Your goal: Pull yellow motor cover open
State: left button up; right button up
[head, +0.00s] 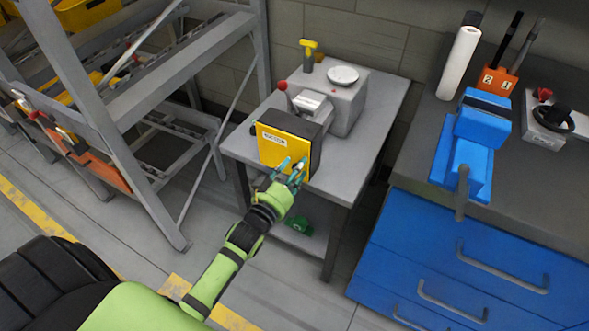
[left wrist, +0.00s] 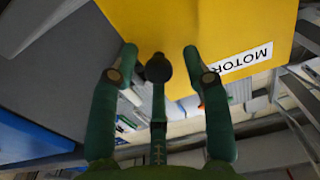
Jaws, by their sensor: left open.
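The yellow motor cover (head: 283,147) is a flat square panel with a white label, on the front of a dark box (head: 316,150) at the end of a grey machine. It looks closed against the box. My left gripper (head: 292,166) is in front of the cover's lower right part, its teal fingers spread and empty. In the left wrist view the cover (left wrist: 230,30) fills the top, its label upside down. The gripper (left wrist: 160,60) is open there, with a dark rounded tip between its two outer fingers. Whether any finger touches the cover is unclear. My right gripper is not visible.
The machine stands on a grey table (head: 375,110). A red-knobbed lever (head: 283,86) rises behind the cover. A metal rack (head: 175,75) stands on the left. A blue-drawered bench (head: 460,260) with a blue vise (head: 468,145) is on the right. Floor before the table is clear.

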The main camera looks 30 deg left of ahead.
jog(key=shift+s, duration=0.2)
pick_arm(q)
grip_shut()
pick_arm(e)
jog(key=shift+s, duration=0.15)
pick_arm(q)
jog(key=shift+r, duration=0.1)
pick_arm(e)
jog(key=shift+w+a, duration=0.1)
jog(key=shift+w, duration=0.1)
